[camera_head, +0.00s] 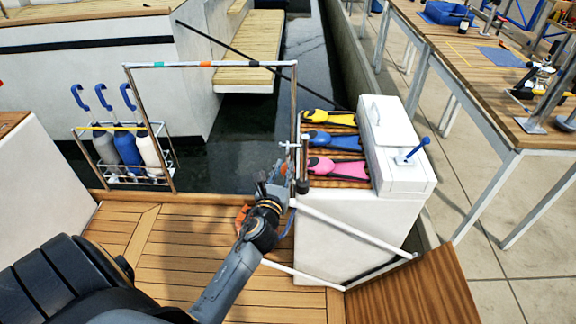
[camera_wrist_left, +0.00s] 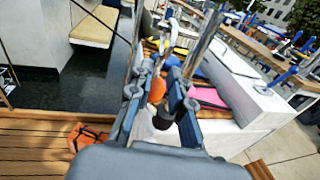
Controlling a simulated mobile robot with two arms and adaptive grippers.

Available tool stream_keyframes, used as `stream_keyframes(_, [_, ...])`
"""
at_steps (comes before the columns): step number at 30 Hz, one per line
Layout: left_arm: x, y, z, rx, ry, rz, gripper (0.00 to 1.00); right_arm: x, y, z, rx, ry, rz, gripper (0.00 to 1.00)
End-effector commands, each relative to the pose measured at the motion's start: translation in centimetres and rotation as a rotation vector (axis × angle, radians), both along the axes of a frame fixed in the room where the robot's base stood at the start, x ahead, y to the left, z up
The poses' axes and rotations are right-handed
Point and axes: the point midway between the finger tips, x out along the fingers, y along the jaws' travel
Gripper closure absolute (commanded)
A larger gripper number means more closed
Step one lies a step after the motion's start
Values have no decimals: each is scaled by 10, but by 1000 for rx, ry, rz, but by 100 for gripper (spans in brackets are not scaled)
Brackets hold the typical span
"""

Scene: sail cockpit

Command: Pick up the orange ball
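An orange ball (camera_wrist_left: 157,90) shows in the left wrist view, in the gap between the fingers of my left gripper (camera_wrist_left: 160,75). Part of it is covered by the fingers and by a dark cylinder in front. In the head view my left gripper (camera_head: 277,178) is beside the white locker, near the thin metal frame. The ball cannot be made out there for certain. The fingers stand apart; I cannot tell whether they touch the ball. My right gripper is not in view.
A white locker (camera_head: 345,235) carries yellow, blue and pink gear (camera_head: 335,168). A metal frame (camera_head: 210,64) and white rails (camera_head: 350,231) surround the gripper. An orange flat item (camera_wrist_left: 88,137) lies on the wooden deck (camera_head: 180,245). A rack of bottles (camera_head: 128,150) stands left.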

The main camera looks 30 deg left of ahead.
Motion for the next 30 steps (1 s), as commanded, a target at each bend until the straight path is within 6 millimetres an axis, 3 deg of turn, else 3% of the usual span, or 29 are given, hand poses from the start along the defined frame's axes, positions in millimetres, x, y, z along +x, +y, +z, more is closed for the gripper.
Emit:
stream_keyframes(13, [49,18,-1,-3,0,0,81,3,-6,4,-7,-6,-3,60])
stream_keyframes(20, [50,19,-2,-2,0,0,81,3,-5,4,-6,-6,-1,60])
stream_keyframes(24, [50,19,-2,-2,0,0,100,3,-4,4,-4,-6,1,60])
stream_keyframes(30, [50,19,-1,-2,0,0,100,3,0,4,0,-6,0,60])
